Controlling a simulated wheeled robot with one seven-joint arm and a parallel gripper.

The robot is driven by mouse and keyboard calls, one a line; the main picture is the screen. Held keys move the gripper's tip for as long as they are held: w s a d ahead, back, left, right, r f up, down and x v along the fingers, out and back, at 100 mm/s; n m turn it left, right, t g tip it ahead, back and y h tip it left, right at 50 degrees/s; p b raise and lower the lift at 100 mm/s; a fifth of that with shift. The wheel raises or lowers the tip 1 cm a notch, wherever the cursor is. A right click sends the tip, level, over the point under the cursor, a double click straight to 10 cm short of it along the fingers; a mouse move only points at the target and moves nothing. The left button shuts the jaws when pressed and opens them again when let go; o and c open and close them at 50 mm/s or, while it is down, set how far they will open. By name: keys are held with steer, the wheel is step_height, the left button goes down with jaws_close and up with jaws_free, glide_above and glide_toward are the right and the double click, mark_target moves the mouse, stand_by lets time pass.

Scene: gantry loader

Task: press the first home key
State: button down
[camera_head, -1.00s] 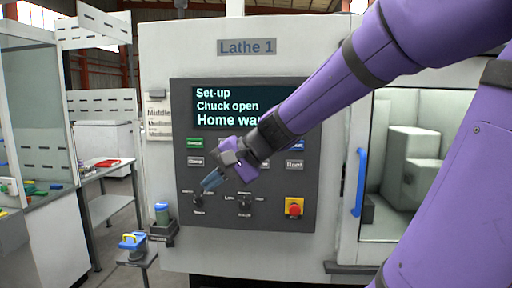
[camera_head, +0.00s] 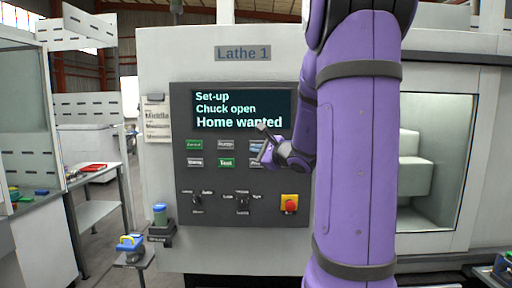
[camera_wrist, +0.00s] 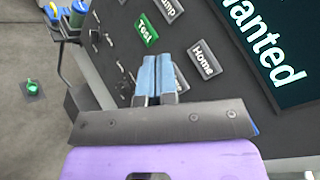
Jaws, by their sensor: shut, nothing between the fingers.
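The Home key (camera_wrist: 205,58) is a grey key with white lettering in the wrist view, right of my fingertips and beside the display. My gripper (camera_wrist: 157,60) is shut and empty, its two blue fingers together over the panel, below the green Test key (camera_wrist: 147,30) and left of Home. A gap to the panel cannot be judged. In the head view my gripper (camera_head: 263,149) is at the right part of the key rows and hides some keys. The lathe's display (camera_head: 240,108) reads "Set-up, Chuck open, Home wanted".
Two rotary switches (camera_head: 242,201) and a red stop button (camera_head: 290,207) on yellow sit below the keys. A small stand (camera_head: 133,250) with a blue and yellow item is left of the lathe. A bench (camera_head: 97,190) stands further left.

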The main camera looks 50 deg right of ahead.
mark_target(250, 144)
steer(key=shift+w+d, duration=0.1)
steer(key=shift+d, duration=0.05)
steer(key=w+d, duration=0.5)
steer(key=d, duration=0.1)
steer(key=shift+w+d, duration=0.25)
stand_by(0.4)
stand_by(2.0)
steer(key=shift+w+d, duration=0.3)
steer(key=shift+w+d, duration=0.2)
steer(key=shift+d, duration=0.1)
stand_by(0.8)
steer(key=shift+s+a, duration=0.1)
steer(key=shift+a, duration=0.05)
steer(key=shift+s+a, duration=0.4)
steer(key=shift+a, duration=0.1)
stand_by(0.4)
steer(key=shift+s+a, duration=1.65)
steer(key=shift+a, duration=0.25)
